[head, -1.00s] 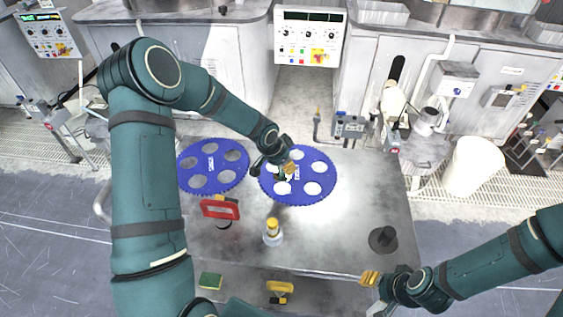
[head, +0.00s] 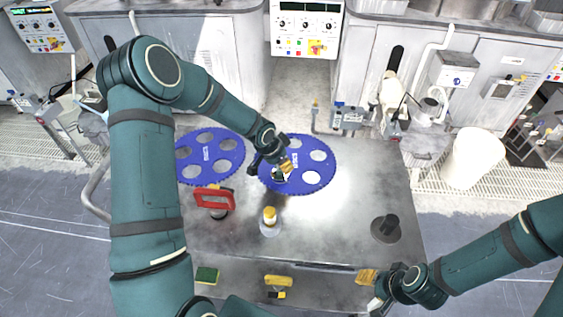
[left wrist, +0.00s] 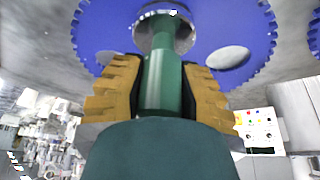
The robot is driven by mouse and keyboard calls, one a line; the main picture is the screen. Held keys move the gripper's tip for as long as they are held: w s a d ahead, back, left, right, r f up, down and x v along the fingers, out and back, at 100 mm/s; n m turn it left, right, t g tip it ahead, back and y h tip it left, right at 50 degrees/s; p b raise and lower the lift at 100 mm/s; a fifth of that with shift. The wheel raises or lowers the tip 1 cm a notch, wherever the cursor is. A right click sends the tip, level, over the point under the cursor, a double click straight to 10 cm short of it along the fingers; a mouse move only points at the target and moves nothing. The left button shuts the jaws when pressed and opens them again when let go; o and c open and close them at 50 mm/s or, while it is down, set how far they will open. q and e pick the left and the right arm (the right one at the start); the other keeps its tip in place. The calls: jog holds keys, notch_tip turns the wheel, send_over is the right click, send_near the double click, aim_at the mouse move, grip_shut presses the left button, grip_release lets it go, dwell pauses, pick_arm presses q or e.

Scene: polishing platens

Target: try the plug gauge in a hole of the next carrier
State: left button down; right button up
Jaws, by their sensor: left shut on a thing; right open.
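My left gripper (head: 283,168) is shut on the green plug gauge (left wrist: 165,85), which stands between its yellow fingers in the left wrist view. It is over the lower left part of the right-hand blue carrier (head: 315,181). The carrier also shows in the left wrist view (left wrist: 100,28), with the gauge's far end lined up over a round hole. I cannot tell whether the end is inside the hole or only above it. Another blue carrier (head: 208,159) lies to the left, partly behind my left arm. My right gripper (head: 368,287) is open and empty by the table's front right.
On the metal table (head: 340,225) stand a red-framed tool (head: 215,199), a yellow-topped item (head: 269,217) on a round base and a dark cylinder (head: 388,228). A green sponge (head: 207,275) and a yellow item (head: 278,281) lie at the front.

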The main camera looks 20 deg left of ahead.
pick_arm(q)
jog(key=shift+f+b, duration=0.3)
jog(key=shift+f, duration=0.05)
dwell(0.6)
jog(key=c, duration=0.7)
grip_release()
jog(key=shift+f, duration=0.1)
jog(key=v, duration=1.2)
